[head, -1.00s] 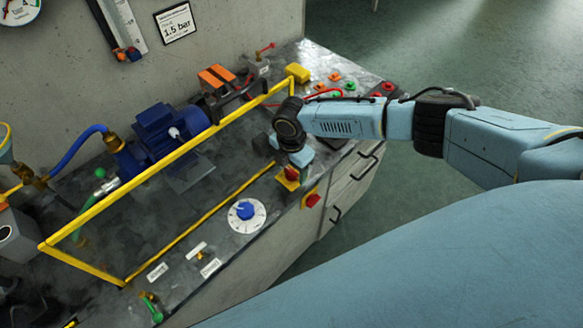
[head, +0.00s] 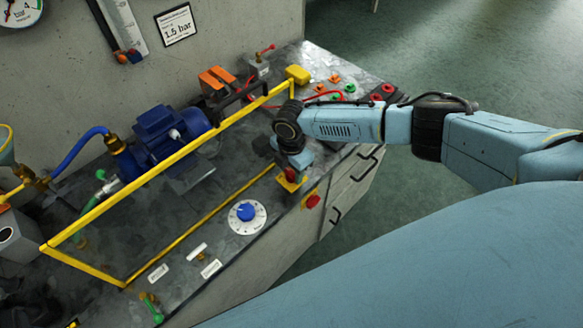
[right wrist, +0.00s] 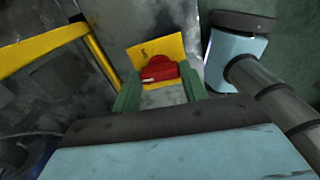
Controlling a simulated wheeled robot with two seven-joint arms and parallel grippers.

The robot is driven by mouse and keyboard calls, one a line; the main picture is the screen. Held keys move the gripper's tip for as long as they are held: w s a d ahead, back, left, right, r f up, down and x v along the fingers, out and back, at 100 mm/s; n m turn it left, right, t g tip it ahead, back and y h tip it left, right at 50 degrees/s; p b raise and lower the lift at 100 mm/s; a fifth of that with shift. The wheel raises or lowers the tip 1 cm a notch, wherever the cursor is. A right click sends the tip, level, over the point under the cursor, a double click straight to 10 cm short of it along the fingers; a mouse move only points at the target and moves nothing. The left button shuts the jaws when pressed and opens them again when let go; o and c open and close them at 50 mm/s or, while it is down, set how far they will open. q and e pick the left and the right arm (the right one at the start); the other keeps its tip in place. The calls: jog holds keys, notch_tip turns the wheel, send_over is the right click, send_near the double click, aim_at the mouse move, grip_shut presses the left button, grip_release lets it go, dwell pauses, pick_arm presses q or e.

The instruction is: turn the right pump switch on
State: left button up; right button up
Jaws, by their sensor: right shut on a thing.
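The pump switch is a red knob (right wrist: 158,70) on a yellow plate (right wrist: 168,47). In the right wrist view it sits between the two green fingers of my right gripper (right wrist: 160,88), which is shut on it. A small pale mark shows on the knob's left part and a small dark mark on the plate. In the head view my right gripper (head: 292,166) points down onto this switch, and the yellow plate (head: 289,185) shows just below it. The gripper hides most of the knob there. My left gripper is not in view.
A second red switch (head: 312,201) is near the bench's front edge. A blue-knobbed dial (head: 245,212) lies to the left. A yellow rail (head: 165,164) runs in front of the blue pump motor (head: 170,132). Coloured buttons (head: 334,77) are behind my right arm.

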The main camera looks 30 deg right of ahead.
aim_at(292, 173)
jog(key=m+p, duration=0.2)
jog(key=m, duration=0.1)
jog(key=shift+s+r+m+p, duration=0.1)
jog(key=shift+m+p, duration=0.2)
jog(key=shift+m, duration=0.1)
jog(key=m+p, duration=0.2)
jog(key=m, duration=0.2)
jog(key=shift+m, duration=0.3)
jog(key=m+p, duration=0.2)
jog(key=m, duration=0.2)
jog(key=shift+m+p, duration=1.05)
jog(key=shift+m, duration=1.35)
jog(key=o, duration=1)
notch_tip(292, 173, up, 13)
jog(key=p, duration=0.3)
jog(key=shift+r, duration=0.15)
